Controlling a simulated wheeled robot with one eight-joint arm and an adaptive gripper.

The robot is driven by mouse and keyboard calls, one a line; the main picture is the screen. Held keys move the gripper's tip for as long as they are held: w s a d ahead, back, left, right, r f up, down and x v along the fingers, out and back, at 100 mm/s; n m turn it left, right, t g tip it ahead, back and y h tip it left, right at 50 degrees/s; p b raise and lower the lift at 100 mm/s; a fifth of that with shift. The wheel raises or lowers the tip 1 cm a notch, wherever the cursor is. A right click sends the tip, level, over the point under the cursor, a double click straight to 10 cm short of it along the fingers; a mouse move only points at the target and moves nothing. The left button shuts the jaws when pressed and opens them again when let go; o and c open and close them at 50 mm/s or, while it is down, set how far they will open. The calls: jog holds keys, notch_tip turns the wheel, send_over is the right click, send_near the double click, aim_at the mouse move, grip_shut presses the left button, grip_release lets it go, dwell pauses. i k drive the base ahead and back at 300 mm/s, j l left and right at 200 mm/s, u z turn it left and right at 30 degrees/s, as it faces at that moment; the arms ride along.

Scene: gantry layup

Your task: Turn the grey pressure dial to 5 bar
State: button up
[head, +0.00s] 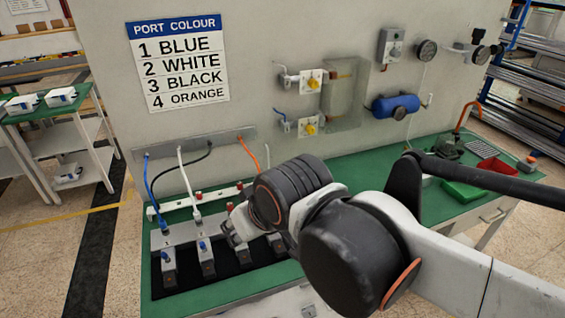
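A grey wall box (391,46) with a small round knob is mounted at the upper right of the panel. A dark round gauge (427,51) is just right of it. Another fitting (479,46) with dark round parts is at the panel's right edge. I cannot tell for sure which of these is the grey pressure dial, and no scale is readable. My gripper (236,232) is over the left part of the green bench, far below and left of these fittings. My wrist partly hides it, and its opening is not clear.
A blue cylinder (396,105) and valves with yellow knobs (311,83) are on the panel. Red (492,166) and green trays (462,191) sit bench right.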

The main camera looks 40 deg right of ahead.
aim_at(397, 54)
jog(key=z, duration=1.7)
